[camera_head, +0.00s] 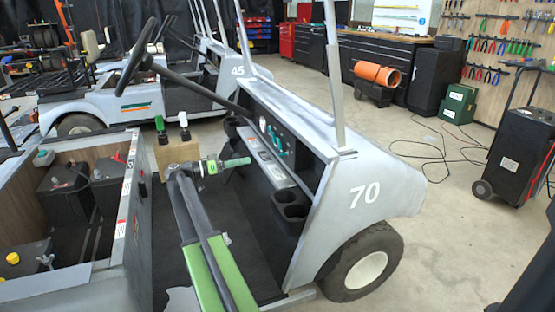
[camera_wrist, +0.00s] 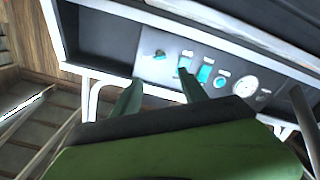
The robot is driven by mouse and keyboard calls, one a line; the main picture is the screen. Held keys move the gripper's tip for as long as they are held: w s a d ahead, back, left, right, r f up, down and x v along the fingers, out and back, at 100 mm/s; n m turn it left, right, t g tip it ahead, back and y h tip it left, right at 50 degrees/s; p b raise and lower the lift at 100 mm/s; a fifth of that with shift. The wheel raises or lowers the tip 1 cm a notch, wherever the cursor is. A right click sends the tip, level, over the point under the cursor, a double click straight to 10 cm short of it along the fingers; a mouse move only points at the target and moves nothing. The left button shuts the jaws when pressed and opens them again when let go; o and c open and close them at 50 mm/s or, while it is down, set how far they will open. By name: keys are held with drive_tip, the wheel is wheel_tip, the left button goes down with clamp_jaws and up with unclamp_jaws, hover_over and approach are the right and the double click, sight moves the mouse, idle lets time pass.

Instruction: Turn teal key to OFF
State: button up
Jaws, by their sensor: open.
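The teal key (camera_wrist: 160,53) shows as a small teal piece on the grey dash panel (camera_wrist: 148,68), left of the other controls in the wrist view. Its exact angle and any OFF mark are too small to read. My gripper (camera_wrist: 159,84) is open and empty, with its two green fingers pointing toward the panel. The key shows in the gap between the fingertips, a little beyond them, and seems apart from them. In the head view, my gripper (camera_head: 246,162) reaches right toward the dash of the cart numbered 70 (camera_head: 372,193).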

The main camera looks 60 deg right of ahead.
sight(283, 154)
drive_tip(key=x, duration=1.4)
drive_tip(key=shift+s+d, duration=0.2)
drive_tip(key=shift+d, duration=0.05)
drive_tip(key=shift+f, duration=0.1)
